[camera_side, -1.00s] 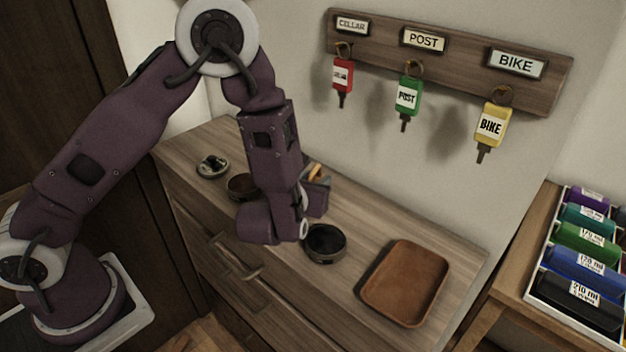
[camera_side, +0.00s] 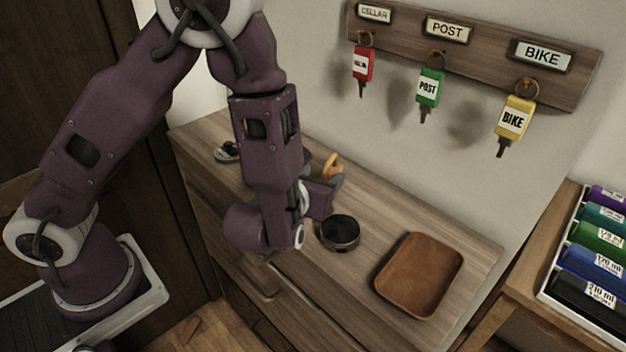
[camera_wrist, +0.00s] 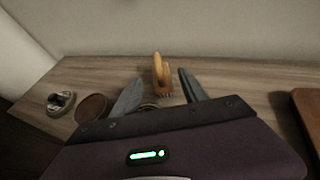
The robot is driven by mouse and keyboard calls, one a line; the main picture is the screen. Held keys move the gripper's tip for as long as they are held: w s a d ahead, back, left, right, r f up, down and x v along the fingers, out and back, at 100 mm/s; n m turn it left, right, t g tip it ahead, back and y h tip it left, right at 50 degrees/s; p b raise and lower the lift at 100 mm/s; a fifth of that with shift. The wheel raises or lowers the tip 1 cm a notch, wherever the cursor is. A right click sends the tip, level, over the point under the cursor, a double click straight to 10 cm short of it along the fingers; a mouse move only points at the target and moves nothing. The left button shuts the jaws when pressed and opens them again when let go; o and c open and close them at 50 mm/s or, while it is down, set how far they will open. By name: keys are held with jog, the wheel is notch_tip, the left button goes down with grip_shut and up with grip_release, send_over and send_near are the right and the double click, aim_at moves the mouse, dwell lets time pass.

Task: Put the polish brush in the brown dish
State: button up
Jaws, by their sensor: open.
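The polish brush, with an orange-brown wooden handle (camera_side: 332,164) and bristles below, stands on the wooden cabinet top near the wall. In the wrist view the brush (camera_wrist: 161,72) shows just beyond and between my two grey fingers. My gripper (camera_side: 322,180) is open and empty, low beside the brush; its fingers also show spread in the wrist view (camera_wrist: 160,88). I cannot tell whether they touch the brush. The brown dish (camera_side: 418,275), square with rounded corners, lies empty at the cabinet's right end. Only its edge shows in the wrist view (camera_wrist: 308,108).
A round dark tin (camera_side: 340,233) stands between my gripper and the dish. A round brown tin (camera_wrist: 92,107) and a small metal tin (camera_wrist: 61,101) are at the left. Tagged keys (camera_side: 430,86) hang on the wall rack. A tray of bottles (camera_side: 590,265) stands right.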

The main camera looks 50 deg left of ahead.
jog(key=v, duration=0.5)
jog(key=shift+s+d+r, duration=0.15)
jog(key=shift+s, duration=0.15)
jog(key=s+a+r+n+g+y, duration=0.25)
jog(key=s+a+n+g, duration=0.2)
jog(key=a+n, duration=0.25)
jog(key=s+a+r+n+g+y, duration=0.2)
jog(key=s+a+r+n+g, duration=0.1)
jog(key=s+a+r+n, duration=0.25)
jog(key=s+d+n+g+h, duration=0.2)
jog(key=s+n+h, duration=0.4)
jog(key=n, duration=0.9)
jog(key=s, duration=0.3)
jog(key=shift+s+d, duration=0.4)
jog(key=o, duration=0.5)
jog(key=d+r+n+t+h, duration=0.1)
jog(key=d+r+n, duration=0.1)
jog(key=w+d+r+n+t+h, duration=0.1)
jog(key=d+r+n+h, duration=0.1)
jog(key=shift+t+h, duration=0.25)
jog(key=o, duration=0.4)
